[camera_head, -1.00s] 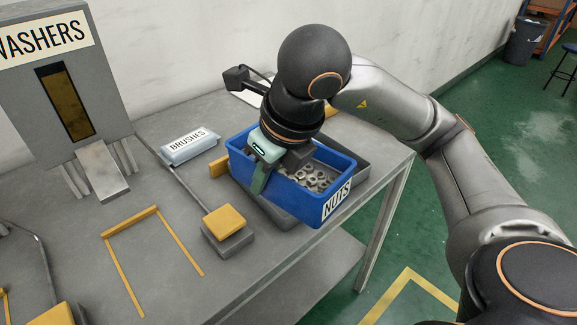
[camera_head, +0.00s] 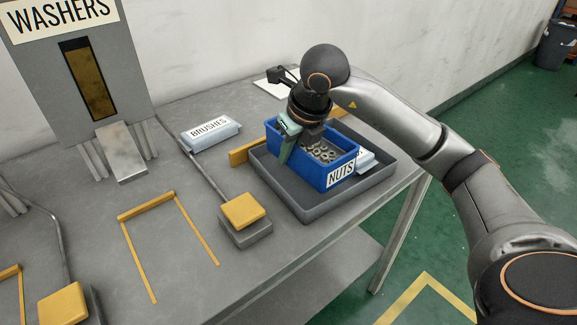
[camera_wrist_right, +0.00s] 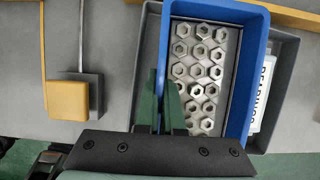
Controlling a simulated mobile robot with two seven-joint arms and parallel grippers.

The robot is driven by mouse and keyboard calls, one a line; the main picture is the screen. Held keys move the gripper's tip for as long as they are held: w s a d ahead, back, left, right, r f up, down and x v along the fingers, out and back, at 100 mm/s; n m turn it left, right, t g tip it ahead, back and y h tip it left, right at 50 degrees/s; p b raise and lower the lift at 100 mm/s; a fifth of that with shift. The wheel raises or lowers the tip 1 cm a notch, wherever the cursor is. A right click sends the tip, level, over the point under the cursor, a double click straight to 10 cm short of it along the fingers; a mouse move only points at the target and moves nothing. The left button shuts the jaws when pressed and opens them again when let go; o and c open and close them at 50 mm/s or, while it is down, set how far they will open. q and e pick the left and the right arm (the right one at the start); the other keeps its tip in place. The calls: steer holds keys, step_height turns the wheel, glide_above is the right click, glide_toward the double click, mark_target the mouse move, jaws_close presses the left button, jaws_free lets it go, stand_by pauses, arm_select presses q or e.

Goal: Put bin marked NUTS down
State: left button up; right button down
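The blue bin marked NUTS (camera_head: 342,174) holds several metal nuts and is upright over the grey tray (camera_head: 312,213) at the table's right end. Its lower part is within the tray's outline; I cannot tell if it touches the tray floor. My right gripper (camera_head: 286,150) is shut on the bin's left wall, one green finger on each side of it. The right wrist view shows the gripper (camera_wrist_right: 164,108) on that wall, with the nuts (camera_wrist_right: 200,75) inside the bin. My left gripper is not in view.
A pale labelled packet (camera_head: 367,160) lies in the tray right of the bin; the right wrist view shows it too (camera_wrist_right: 262,95). The BRUSHES packet (camera_head: 211,132), a yellow-topped block (camera_head: 243,211) and the WASHERS dispenser (camera_head: 88,75) stand left. The yellow-outlined table area (camera_head: 170,245) is clear.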

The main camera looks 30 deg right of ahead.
mark_target(288, 165)
steer(key=shift+w+d+f, duration=0.2)
steer(key=shift+w+f, duration=0.05)
steer(key=shift+f, duration=0.05)
steer(key=shift+w+d+f, duration=0.1)
steer(key=shift+w+f, duration=0.05)
steer(key=shift+f, duration=1.6)
steer(key=shift+f+b, duration=0.1)
steer(key=shift+b, duration=0.2)
steer(key=c, duration=1)
jaws_free()
steer(key=shift+c, duration=0.2)
steer(key=p+v, duration=0.1)
steer(key=v, duration=1.1)
